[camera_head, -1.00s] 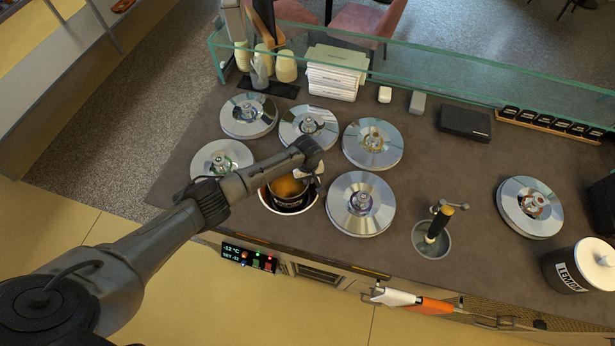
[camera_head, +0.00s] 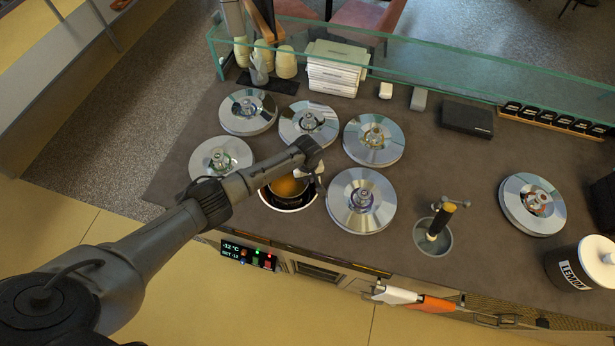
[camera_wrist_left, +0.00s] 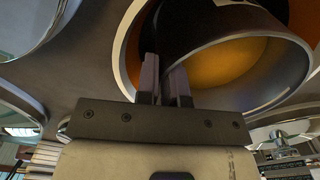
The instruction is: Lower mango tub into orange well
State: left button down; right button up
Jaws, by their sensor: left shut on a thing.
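The dark mango tub (camera_head: 287,196) with orange gelato inside sits within the open well, whose pale rim (camera_head: 302,207) shows around its front. The tub's upper part shows; its bottom is hidden inside the well. My left gripper (camera_head: 313,177) is shut on the tub's rim at the right side. In the left wrist view, the gripper's two fingers (camera_wrist_left: 165,84) are at the rim of the tub (camera_wrist_left: 262,98), with orange beyond it. I cannot tell whether the tub touches the well floor. My right gripper is not in view.
Shiny lids surround the well: one close on the right (camera_head: 361,201), one behind (camera_head: 309,124), one at left (camera_head: 221,158). A glass screen (camera_head: 450,75) runs along the back.

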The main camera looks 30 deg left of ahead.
pick_arm(q)
jog(key=shift+w+r, duration=0.1)
dwell(0.8)
jog(key=shift+p, duration=0.5)
jog(key=shift+f, duration=0.3)
dwell(0.5)
jog(key=shift+f+b, duration=1.35)
jog(key=shift+f, duration=0.25)
jog(key=c, duration=1.6)
grip_release()
jog(key=shift+r, duration=0.1)
jog(key=shift+o, duration=0.5)
